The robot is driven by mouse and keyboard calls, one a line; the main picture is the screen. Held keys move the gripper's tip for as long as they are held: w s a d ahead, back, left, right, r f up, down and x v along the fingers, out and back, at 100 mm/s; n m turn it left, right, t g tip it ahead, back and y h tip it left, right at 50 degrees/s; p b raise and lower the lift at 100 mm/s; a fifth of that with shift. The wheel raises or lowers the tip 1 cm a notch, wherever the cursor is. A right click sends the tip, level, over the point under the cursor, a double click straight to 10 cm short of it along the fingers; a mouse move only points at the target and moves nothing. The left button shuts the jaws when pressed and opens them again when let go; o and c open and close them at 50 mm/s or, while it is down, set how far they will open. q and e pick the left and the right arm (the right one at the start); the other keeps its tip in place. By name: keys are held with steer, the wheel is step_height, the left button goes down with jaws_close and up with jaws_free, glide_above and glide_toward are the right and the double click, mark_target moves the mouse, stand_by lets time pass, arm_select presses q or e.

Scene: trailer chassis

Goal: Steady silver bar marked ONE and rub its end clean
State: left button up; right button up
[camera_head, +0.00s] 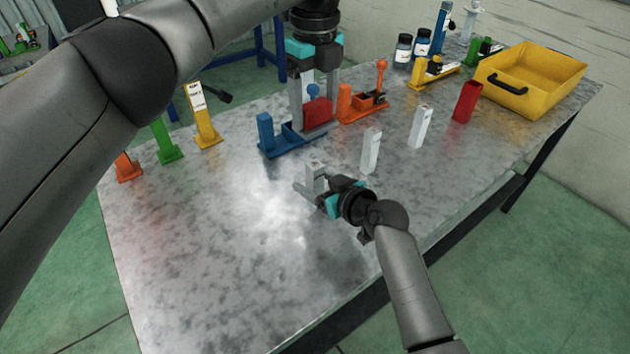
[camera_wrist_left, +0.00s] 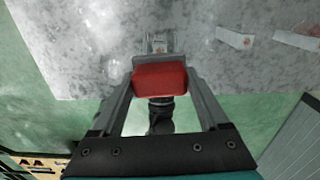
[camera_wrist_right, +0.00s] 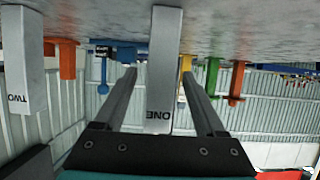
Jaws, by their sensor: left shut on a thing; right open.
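The silver bar marked ONE (camera_wrist_right: 164,70) stands upright on the table between the fingers of my right gripper (camera_wrist_right: 160,85). In the head view this bar (camera_head: 315,177) is partly covered by the right gripper (camera_head: 308,186), which is open around it. My left gripper (camera_head: 313,118) is shut on a red block (camera_head: 318,113), behind the bar and in front of a blue fixture. The left wrist view shows the red block (camera_wrist_left: 160,78) between the fingers. The bar's top (camera_wrist_left: 158,44) shows just beyond the block there.
Two more silver bars (camera_head: 371,152) (camera_head: 421,127) and a red upright piece (camera_head: 466,102) stand to the right. The blue fixture (camera_head: 283,140) and an orange fixture (camera_head: 362,103) stand behind. A yellow bin (camera_head: 530,75) is far right. The left front table is clear.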

steer(key=shift+c, duration=0.4)
jaws_close()
stand_by(0.4)
